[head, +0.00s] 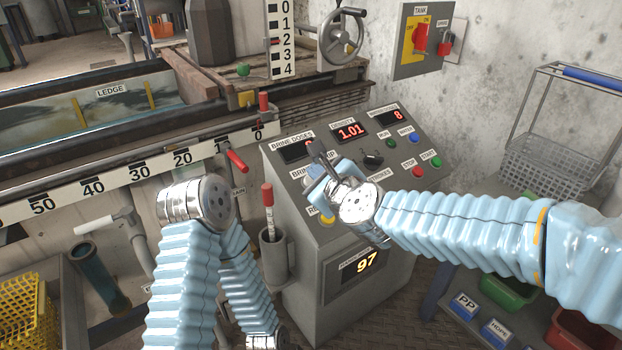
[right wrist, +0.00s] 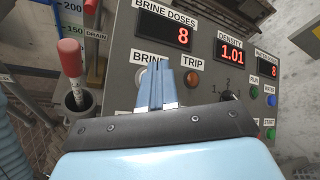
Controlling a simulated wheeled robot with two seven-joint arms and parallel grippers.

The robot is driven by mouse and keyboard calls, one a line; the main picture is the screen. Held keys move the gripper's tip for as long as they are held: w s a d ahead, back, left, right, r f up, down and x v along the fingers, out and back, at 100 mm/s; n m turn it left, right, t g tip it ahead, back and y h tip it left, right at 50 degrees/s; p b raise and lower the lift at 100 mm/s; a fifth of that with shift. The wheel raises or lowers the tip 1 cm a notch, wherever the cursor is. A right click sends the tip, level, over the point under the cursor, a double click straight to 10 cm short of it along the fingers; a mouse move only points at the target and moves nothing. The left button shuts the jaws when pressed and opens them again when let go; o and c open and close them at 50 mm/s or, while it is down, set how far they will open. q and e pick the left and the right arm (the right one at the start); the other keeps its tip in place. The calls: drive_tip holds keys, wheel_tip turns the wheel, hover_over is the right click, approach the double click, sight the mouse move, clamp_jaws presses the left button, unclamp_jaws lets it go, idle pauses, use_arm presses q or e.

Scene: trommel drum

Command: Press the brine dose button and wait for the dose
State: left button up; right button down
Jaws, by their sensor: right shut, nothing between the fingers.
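The grey control console (head: 330,245) stands in the middle of the head view. Its brine doses display (right wrist: 165,33) reads 8 in the right wrist view; in the head view my right gripper partly covers it. Below it, the BRINE label (right wrist: 149,57) sits above a pale round button (right wrist: 145,78), partly hidden by my fingers. My right gripper (head: 314,150) is shut and empty over the upper left of the panel; its fingertips (right wrist: 160,66) overlap the button's right side. Whether they touch it I cannot tell. My left arm is folded, its gripper out of view.
The density display (head: 350,131) reads 1.01. A TRIP lamp (right wrist: 193,79), a dark knob (head: 373,160), a red stop button (head: 417,171) and a green start button (head: 436,162) are close by. A red-capped stick (head: 268,205) stands in a holder left of the console.

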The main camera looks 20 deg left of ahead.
drive_tip(key=r+p, duration=0.1)
drive_tip(key=s+d+r+p, duration=0.1)
drive_tip(key=r, duration=0.1)
drive_tip(key=d+r+p, duration=0.1)
drive_tip(key=shift+s+r, duration=0.2)
drive_tip(key=shift+a, duration=0.1)
idle(0.7)
